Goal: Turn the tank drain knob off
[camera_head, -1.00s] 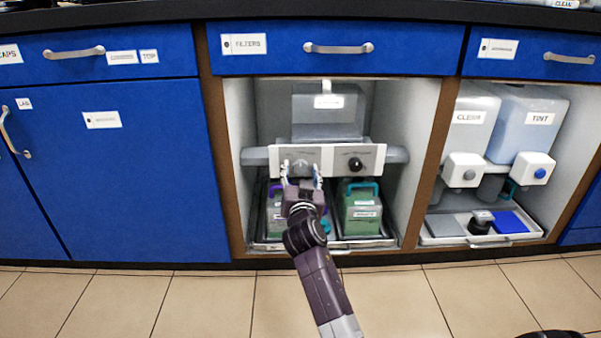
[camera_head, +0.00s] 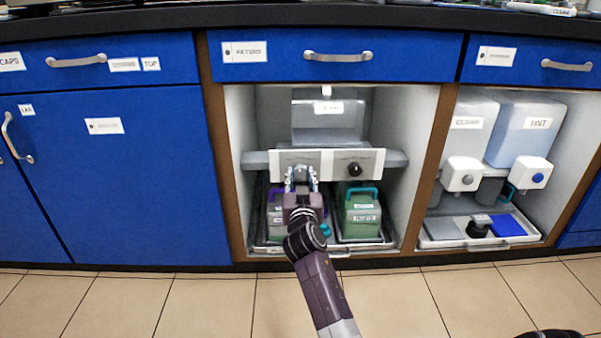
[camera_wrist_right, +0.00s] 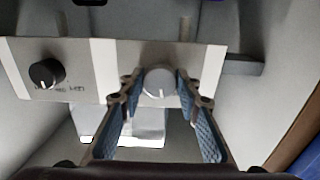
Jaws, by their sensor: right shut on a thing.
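A white panel (camera_head: 326,166) with two knobs runs across the middle open cabinet. The grey knob (camera_wrist_right: 159,84) on the panel has a pale pointer line and sits between the fingers of my right gripper (camera_wrist_right: 158,88). The right gripper is shut on this grey knob; in the head view the gripper (camera_head: 301,180) largely covers it. A black knob (camera_head: 355,169) sits to the right on the same panel; in the right wrist view that black knob (camera_wrist_right: 46,73) is at the left. The small panel print is too blurred to read. My left gripper is out of view.
A clear tank (camera_head: 327,118) stands above the panel. Below it are a green box with a teal handle (camera_head: 362,213) and a partly hidden box with a purple handle (camera_head: 274,222). The floor in front is clear.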

